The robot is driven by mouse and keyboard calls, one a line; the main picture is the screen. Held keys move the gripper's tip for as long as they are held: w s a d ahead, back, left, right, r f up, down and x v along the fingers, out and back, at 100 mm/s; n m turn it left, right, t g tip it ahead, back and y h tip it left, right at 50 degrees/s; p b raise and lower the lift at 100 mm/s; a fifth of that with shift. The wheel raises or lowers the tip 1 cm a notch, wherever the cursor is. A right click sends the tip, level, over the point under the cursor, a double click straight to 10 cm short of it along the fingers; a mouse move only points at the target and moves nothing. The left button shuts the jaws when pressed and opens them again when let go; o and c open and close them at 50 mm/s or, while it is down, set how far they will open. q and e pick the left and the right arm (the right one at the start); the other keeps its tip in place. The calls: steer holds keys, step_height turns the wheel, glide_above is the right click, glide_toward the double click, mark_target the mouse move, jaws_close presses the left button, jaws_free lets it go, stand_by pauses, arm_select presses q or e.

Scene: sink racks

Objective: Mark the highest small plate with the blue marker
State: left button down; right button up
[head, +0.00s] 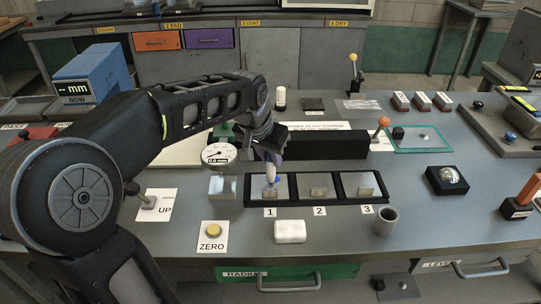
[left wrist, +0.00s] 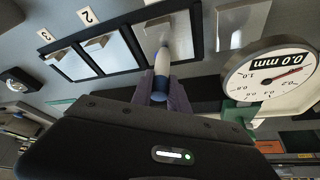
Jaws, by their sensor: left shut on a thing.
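My left gripper (head: 268,158) is shut on a white marker with a blue part (head: 271,174), pointing down over plate 1. The marker also shows between the fingers in the left wrist view (left wrist: 161,65). Whether its tip touches the plate, I cannot tell. Three small shiny plates lie in a black tray (head: 295,204), labelled 1 to 3: plate 1 (head: 283,188), plate 2 (head: 318,181) and plate 3 (head: 358,181). Each has a small tab at its front. Their height differences are too small to tell. My right gripper is not in view.
A dial gauge (head: 218,154) reading 0.0 mm stands left of the tray, with a metal block (head: 222,187) below it. A ZERO button (head: 213,231), a white pad (head: 290,231) and a grey cup (head: 386,221) sit in front. A black bar (head: 325,146) lies behind the tray.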

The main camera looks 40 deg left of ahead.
arm_select(q)
steer(key=shift+f, duration=0.1)
steer(key=shift+r+p, duration=2.65)
steer(key=shift+r, duration=0.95)
steer(key=shift+f, duration=0.1)
